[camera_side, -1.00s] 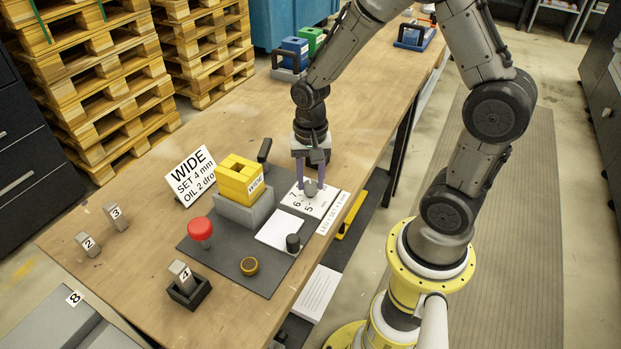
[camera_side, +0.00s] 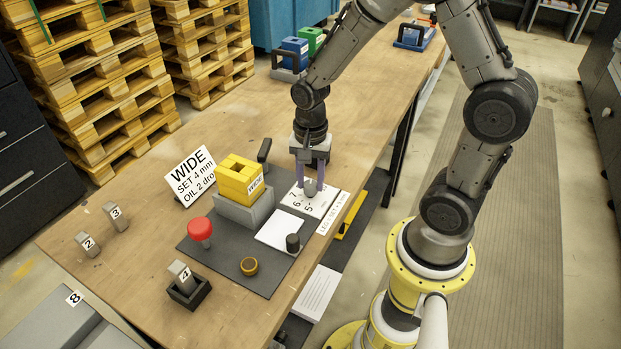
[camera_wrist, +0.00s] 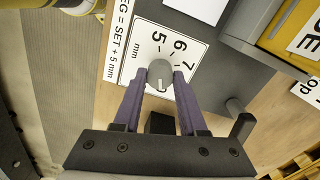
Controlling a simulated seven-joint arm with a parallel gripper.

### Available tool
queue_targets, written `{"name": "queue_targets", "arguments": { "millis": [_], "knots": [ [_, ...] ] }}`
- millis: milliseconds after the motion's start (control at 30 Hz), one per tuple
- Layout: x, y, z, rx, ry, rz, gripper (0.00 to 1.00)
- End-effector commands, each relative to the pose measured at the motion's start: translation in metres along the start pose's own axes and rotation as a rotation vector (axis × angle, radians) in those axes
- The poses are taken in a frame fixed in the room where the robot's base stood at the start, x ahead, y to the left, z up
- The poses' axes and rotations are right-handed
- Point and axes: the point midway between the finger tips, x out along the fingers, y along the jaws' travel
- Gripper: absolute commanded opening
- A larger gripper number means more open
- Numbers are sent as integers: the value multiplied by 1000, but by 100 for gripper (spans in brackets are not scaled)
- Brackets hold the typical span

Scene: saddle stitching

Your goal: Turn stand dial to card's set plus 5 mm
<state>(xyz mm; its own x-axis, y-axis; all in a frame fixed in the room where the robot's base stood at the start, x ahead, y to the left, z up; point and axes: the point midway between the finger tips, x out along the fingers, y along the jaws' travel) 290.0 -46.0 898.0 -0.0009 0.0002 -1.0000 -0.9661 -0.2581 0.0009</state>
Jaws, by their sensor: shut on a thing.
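The dial is a grey round knob (camera_wrist: 160,73) on a white plate (camera_wrist: 118,62) marked 5, 6, 7 and mm. My gripper (camera_side: 311,187) points down and is shut on the knob, one purple finger on each side. It also shows in the wrist view (camera_wrist: 162,76). A short pale mark shows on the knob's lower side in the wrist view, away from the 5. The lower part of the scale is hidden by my fingers. A label (camera_side: 334,212) beside the plate reads leg = set + 5 mm. The card (camera_side: 191,176) reads WIDE, SET 4 mm, OIL 2 drops.
Left of the plate are a yellow block (camera_side: 240,178) on a grey base, a black lever (camera_side: 265,150), a red button (camera_side: 200,229), a blank white pad (camera_side: 279,231) and a black post (camera_side: 293,243). Numbered grey blocks (camera_side: 87,243) stand on the table's left end.

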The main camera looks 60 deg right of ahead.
Motion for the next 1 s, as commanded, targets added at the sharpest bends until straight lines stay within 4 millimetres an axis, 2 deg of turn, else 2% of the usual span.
{"name": "queue_targets", "arguments": {
  "millis": [33, 67, 200, 500, 633, 767, 1000],
  "knots": [
    [-2, -1, -1, -1, 3, -5, 0],
    [-2, -1, -1, -1, 3, -5, 45],
    [-2, -1, 0, -1, 2, -3, 70],
    [-1, 0, 0, -1, 1, -2, 71],
    [-9, -1, 0, -1, 2, -4, 71],
    [-30, -1, -1, -1, 3, -7, 71],
    [-83, -2, -1, -1, 4, -9, 71]
  ]
}}
